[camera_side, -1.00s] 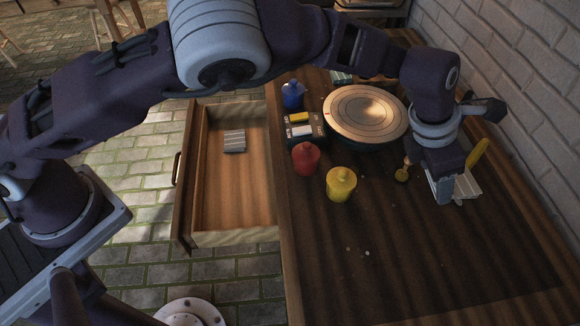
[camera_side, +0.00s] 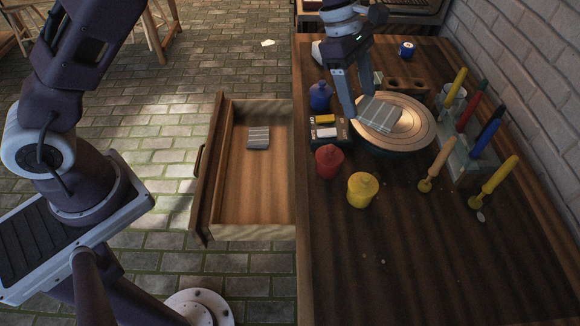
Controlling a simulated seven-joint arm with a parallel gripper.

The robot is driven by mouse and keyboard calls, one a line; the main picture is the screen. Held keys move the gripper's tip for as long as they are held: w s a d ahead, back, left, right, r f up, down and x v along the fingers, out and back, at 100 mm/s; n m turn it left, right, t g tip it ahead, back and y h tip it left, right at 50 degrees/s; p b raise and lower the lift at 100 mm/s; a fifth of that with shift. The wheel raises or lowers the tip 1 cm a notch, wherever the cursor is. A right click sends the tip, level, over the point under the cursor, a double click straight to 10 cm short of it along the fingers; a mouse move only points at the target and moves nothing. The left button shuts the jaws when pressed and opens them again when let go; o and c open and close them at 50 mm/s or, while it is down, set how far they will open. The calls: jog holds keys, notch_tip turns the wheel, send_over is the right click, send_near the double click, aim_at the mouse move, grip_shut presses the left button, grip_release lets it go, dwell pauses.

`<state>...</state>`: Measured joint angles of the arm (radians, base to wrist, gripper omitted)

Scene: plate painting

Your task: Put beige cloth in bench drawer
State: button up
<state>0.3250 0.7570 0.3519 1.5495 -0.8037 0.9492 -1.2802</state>
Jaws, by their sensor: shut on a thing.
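A pale grey-beige striped cloth (camera_side: 381,115) is at the left part of the round plate (camera_side: 415,118), above or touching its surface; I cannot tell which. My gripper (camera_side: 353,108) points down at the plate's left edge and is shut on the cloth's left side. The bench drawer (camera_side: 255,200) is pulled out at the left of the bench, its wooden inside largely bare.
The bench front (camera_side: 420,270) is mostly clear.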

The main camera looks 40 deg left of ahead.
jog(key=s+a+m+g, duration=0.2)
jog(key=s+a+m, duration=0.35)
jog(key=a, duration=0.65)
jog(key=m+g+y, duration=0.1)
jog(key=m+g, duration=0.1)
jog(key=m, duration=0.3)
send_over(254, 191)
jog(key=a, duration=0.1)
jog(key=f, duration=2.2)
jog(key=w+f, duration=0.1)
jog(key=f, duration=1.1)
jog(key=o, duration=1.3)
